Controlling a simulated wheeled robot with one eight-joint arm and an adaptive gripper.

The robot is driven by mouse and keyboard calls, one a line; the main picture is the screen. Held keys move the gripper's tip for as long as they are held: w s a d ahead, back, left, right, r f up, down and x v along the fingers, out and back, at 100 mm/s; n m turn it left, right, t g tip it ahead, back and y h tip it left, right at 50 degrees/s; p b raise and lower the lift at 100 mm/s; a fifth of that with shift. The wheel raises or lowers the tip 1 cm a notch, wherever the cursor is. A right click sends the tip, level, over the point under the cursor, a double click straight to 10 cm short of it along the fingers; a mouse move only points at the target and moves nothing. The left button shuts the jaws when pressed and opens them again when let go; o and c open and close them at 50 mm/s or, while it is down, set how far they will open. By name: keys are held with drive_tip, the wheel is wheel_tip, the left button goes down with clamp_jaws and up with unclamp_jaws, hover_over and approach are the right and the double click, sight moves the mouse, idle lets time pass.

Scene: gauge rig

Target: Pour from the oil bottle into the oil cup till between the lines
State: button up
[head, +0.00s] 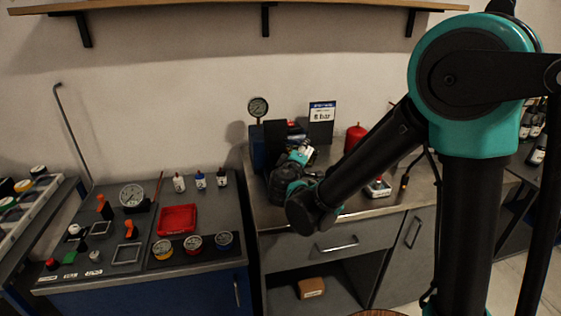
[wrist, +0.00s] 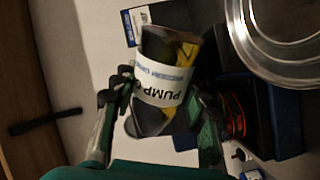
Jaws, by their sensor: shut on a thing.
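My gripper (wrist: 155,108) is shut on the oil bottle (wrist: 163,80), a dark bottle with a white label reading "PUMP O…" and a yellow patch beside it. The fingers press on both sides of it. In the head view my gripper (head: 297,160) is over the steel-topped bench, beside the dark rig, and the bottle's pale label (head: 306,150) shows small there. The bottle's mouth and any flow of oil cannot be made out. A large clear round vessel with a rim (wrist: 285,38), perhaps the oil cup, is at the wrist view's upper right. Its lines and level cannot be read.
A dial gauge (head: 258,107) and a "6 bar" sign (head: 322,111) stand behind the gripper. A red container (head: 355,137) is to their right. The left bench holds a red tray (head: 178,219), small bottles and several gauges. A shelf (head: 200,7) runs above.

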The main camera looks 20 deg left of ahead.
drive_tip(key=shift+f+n, duration=0.35)
drive_tip(key=shift+n, duration=0.75)
drive_tip(key=shift+d+r+n+h+p, duration=0.1)
drive_tip(key=shift+r+n+h+p, duration=0.3)
drive_tip(key=shift+n, duration=0.3)
idle(2.9)
drive_tip(key=shift+f+m, duration=0.5)
drive_tip(key=shift+m, duration=0.3)
drive_tip(key=shift+d+r+m+y, duration=0.1)
drive_tip(key=shift+r+m+y, duration=0.3)
drive_tip(key=shift+m, duration=0.3)
drive_tip(key=shift+f, duration=0.1)
drive_tip(key=shift+a+r+m+y, duration=0.15)
drive_tip(key=shift+r+m, duration=0.05)
drive_tip(key=shift+m, duration=0.45)
drive_tip(key=shift+a+r+m+y, duration=0.15)
drive_tip(key=shift+m, duration=0.5)
